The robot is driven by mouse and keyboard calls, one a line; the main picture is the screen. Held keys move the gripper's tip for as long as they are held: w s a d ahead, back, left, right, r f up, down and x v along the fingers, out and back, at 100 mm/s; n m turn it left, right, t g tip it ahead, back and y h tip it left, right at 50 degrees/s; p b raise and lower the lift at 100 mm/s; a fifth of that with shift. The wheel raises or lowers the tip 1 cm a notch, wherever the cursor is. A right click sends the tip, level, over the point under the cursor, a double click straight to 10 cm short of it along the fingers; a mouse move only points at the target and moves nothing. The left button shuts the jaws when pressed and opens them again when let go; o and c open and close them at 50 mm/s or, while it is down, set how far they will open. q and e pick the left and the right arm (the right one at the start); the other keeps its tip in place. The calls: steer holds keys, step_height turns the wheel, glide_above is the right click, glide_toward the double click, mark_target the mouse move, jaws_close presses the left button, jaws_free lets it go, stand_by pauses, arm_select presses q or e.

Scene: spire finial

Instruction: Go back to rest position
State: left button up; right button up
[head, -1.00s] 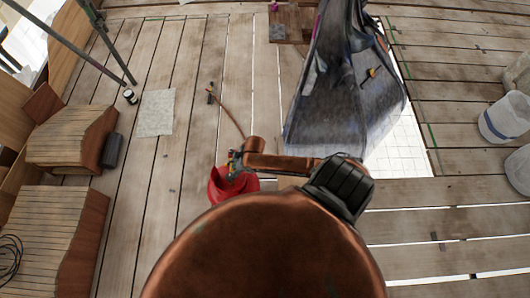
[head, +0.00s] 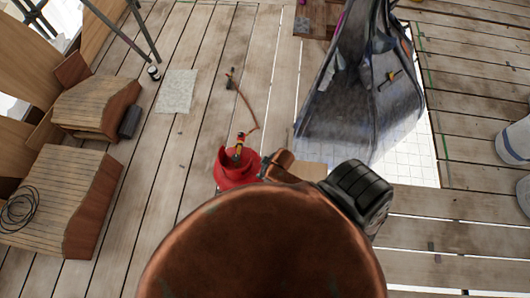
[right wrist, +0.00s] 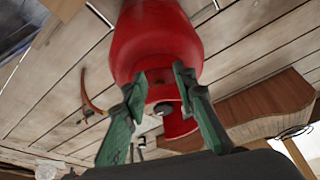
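A red gas bottle (head: 237,172) stands on the boards in the head view, with a valve (head: 240,141) on top. An orange hose (head: 253,115) runs from it to a small torch-like tool (head: 230,78) on the floor. My right arm comes in beside the bottle, and its hand is mostly hidden there. In the right wrist view my right gripper (right wrist: 160,73) has its two green fingers apart and empty. The red bottle (right wrist: 155,40) fills the view beyond the fingertips, with its collar showing between the fingers; contact cannot be told. My left gripper is not in view.
A grey metal-clad spire piece (head: 365,100) stands at an opening right of the bottle. Slatted wooden blocks (head: 60,200) and a coiled cable (head: 20,208) are at left. A pale sheet (head: 177,90) lies on the floor. White buckets (head: 515,140) stand at the right edge.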

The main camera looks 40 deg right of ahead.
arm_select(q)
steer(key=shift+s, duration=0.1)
arm_select(e)
steer(key=shift+s, duration=0.1)
stand_by(0.4)
steer(key=s+d+f+m+g+h, duration=0.1)
steer(key=s+d+f, duration=0.1)
steer(key=s+f, duration=0.5)
steer(key=s+d+f+m, duration=0.1)
steer(key=s+d+f, duration=0.2)
steer(key=f, duration=0.8)
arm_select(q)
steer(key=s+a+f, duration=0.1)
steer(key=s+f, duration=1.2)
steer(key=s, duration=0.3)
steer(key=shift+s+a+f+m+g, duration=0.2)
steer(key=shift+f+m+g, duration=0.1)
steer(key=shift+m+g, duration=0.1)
arm_select(e)
steer(key=s+f, duration=0.4)
steer(key=s, duration=0.3)
steer(key=s+a+f+g, duration=0.1)
steer(key=s+f, duration=0.2)
steer(key=s, duration=0.5)
steer(key=s+f, duration=0.4)
steer(key=s, duration=0.3)
steer(key=shift+s+a+f+g+h, duration=0.15)
steer(key=shift+f+g+h, duration=0.15)
steer(key=shift+f+g, duration=0.1)
